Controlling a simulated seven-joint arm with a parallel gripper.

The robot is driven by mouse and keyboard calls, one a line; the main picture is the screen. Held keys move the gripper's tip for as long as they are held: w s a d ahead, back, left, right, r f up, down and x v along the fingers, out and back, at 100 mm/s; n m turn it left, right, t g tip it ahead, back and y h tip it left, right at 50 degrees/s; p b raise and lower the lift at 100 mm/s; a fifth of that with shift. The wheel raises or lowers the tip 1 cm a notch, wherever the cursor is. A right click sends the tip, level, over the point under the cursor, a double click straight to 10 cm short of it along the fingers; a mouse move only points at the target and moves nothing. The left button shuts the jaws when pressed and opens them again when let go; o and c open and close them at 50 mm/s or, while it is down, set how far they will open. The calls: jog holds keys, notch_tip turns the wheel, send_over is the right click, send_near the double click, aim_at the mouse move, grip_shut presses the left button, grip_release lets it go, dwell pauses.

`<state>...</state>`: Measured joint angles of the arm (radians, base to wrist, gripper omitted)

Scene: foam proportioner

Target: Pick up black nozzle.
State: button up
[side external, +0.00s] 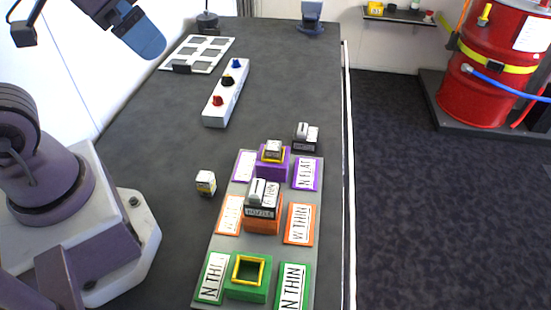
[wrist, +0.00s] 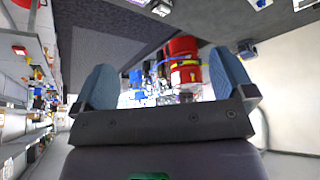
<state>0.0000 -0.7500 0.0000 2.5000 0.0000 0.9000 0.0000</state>
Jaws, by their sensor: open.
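The black nozzle (side external: 228,81) looks like the small dark cone standing upright in the middle of a long white holder (side external: 216,117). A blue nozzle (side external: 236,63) stands behind it and a red nozzle (side external: 217,100) in front, in the same holder. My gripper (side external: 148,40) is at the upper left of the side view, raised above the table and apart from the holder. In the wrist view my gripper (wrist: 165,85) shows two blue fingers spread wide with nothing between them. I cannot make out the black nozzle in the wrist view.
A grey board (side external: 233,247) with green, orange and purple stations and label cards lies at the front. Small labelled blocks stand beside it, one at left (side external: 206,183) and one at right (side external: 306,137). A white panel (side external: 215,42) lies behind. Bare table surrounds the holder.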

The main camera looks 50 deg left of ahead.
jog(key=c, duration=0.5)
